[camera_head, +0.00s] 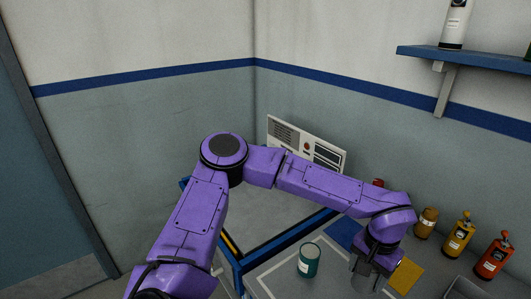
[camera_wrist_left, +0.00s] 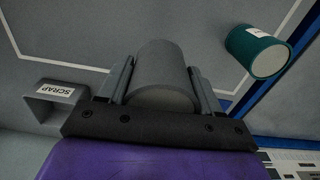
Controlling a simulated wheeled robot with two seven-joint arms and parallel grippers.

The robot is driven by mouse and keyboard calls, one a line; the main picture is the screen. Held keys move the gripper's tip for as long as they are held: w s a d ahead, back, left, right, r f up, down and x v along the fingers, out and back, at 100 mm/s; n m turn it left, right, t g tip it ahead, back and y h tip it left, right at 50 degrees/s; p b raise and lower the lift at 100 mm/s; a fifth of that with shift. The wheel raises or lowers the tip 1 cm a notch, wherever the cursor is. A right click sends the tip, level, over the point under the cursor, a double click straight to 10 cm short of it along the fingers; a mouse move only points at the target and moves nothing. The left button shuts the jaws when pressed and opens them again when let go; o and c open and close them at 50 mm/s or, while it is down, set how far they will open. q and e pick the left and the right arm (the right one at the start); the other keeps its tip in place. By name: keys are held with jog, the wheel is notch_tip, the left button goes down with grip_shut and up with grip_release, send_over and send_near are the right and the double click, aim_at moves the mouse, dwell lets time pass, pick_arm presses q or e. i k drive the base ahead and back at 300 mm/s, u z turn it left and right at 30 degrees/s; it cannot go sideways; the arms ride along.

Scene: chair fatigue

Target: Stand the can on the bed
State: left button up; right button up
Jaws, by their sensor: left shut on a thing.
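My left gripper (camera_head: 376,264) is shut on a plain grey can (camera_wrist_left: 163,80) at the right of the work surface. The can shows between both fingers in the wrist view and partly below the gripper in the head view (camera_head: 366,281). I cannot tell whether it touches the surface. A teal can (camera_head: 309,260) with a white label stands to the left of the gripper; it also shows in the wrist view (camera_wrist_left: 258,52). The flat grey bed (camera_head: 262,215) in a blue frame lies behind, partly hidden by my arm. My right gripper is not in view.
A white control panel (camera_head: 290,135) stands at the back of the bed. Amber (camera_head: 426,222), yellow (camera_head: 458,236) and red (camera_head: 494,258) bottles stand at the right. Blue (camera_head: 343,233) and yellow (camera_head: 406,276) patches lie nearby. A scrap bin (camera_wrist_left: 52,98) is near the gripper.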

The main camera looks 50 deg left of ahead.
aim_at(236, 200)
jog(key=z, duration=2.3)
jog(key=k, duration=2.05)
jog(key=u, duration=2.4)
jog(key=i, duration=0.5)
